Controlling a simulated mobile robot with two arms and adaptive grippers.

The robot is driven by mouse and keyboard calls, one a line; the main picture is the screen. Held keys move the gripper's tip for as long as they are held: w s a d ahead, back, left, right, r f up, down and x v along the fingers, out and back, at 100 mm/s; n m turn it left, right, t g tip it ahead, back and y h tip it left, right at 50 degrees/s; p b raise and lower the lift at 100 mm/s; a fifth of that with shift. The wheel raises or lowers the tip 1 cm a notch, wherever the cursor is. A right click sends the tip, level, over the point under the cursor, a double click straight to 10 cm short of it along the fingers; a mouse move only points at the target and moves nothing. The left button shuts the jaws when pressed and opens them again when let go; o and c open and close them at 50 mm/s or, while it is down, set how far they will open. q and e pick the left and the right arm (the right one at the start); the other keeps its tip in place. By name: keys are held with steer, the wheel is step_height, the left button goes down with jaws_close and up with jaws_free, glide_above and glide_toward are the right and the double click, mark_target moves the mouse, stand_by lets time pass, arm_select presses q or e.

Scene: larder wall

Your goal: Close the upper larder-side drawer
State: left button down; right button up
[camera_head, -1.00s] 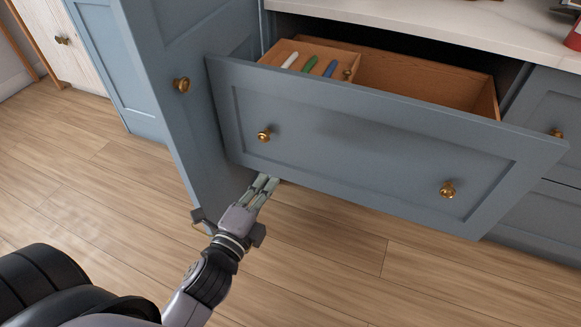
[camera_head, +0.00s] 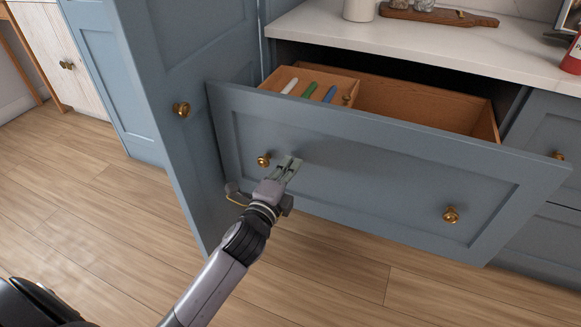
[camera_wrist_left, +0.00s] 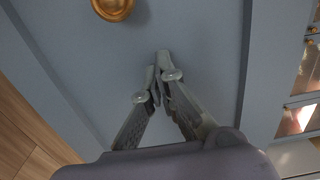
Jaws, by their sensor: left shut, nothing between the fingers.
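The upper drawer is pulled well out, its blue-grey front (camera_head: 365,165) facing me with two brass knobs. The left knob (camera_head: 263,160) and the right knob (camera_head: 451,215) both show. My left gripper (camera_head: 291,163) is shut and empty, in front of the drawer front just right of the left knob. In the left wrist view the shut fingertips (camera_wrist_left: 158,62) point at the drawer front (camera_wrist_left: 200,30), below the brass knob (camera_wrist_left: 113,8). I cannot tell whether they touch the panel. My right gripper is not in view.
Inside the drawer, a wooden tray (camera_head: 341,96) holds white, green and blue items. A tall blue cabinet door (camera_head: 182,60) stands at the left. The white counter (camera_head: 420,48) above holds a wooden board (camera_head: 438,15) and a red object (camera_head: 572,55). The wooden floor (camera_head: 330,280) is clear.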

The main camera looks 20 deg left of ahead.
arm_select(q)
steer(key=shift+w, duration=0.25)
